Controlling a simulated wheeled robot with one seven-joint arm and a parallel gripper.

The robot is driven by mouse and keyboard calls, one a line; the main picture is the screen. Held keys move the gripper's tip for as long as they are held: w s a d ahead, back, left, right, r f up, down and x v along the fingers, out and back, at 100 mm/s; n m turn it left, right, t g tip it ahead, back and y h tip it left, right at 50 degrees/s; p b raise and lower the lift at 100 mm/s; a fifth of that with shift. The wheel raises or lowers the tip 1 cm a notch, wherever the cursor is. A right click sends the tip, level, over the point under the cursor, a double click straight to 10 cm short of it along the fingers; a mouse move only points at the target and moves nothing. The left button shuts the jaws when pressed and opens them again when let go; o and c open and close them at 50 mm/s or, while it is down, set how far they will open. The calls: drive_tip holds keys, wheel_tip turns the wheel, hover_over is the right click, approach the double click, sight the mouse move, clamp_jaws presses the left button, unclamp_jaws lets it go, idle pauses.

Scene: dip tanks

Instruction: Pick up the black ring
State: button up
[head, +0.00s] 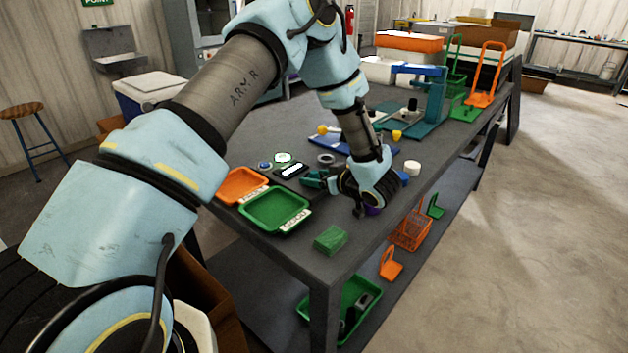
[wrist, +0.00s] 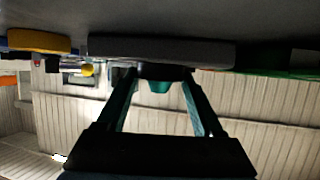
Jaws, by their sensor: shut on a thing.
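My gripper (head: 315,179) is low over the table, its teal fingers pointing left in the head view. In the wrist view its two fingers (wrist: 160,76) reach to a wide, flat dark thing seen edge-on, which I take for the black ring (wrist: 160,48). The gripper is shut on it. Its hole is not visible from this angle, and a small teal piece shows between the fingertips. In the head view the held part cannot be made out clearly. A dark grey ring (head: 326,158) lies on the table just behind the gripper.
Orange (head: 241,184) and green (head: 274,211) trays lie at the left. A green block (head: 330,240) sits near the front corner. A white cylinder (head: 413,167) stands right of my wrist. A blue tray (head: 325,146) and a teal stand (head: 428,105) are farther back.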

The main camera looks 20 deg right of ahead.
clamp_jaws()
drive_tip(key=shift+r, duration=0.1)
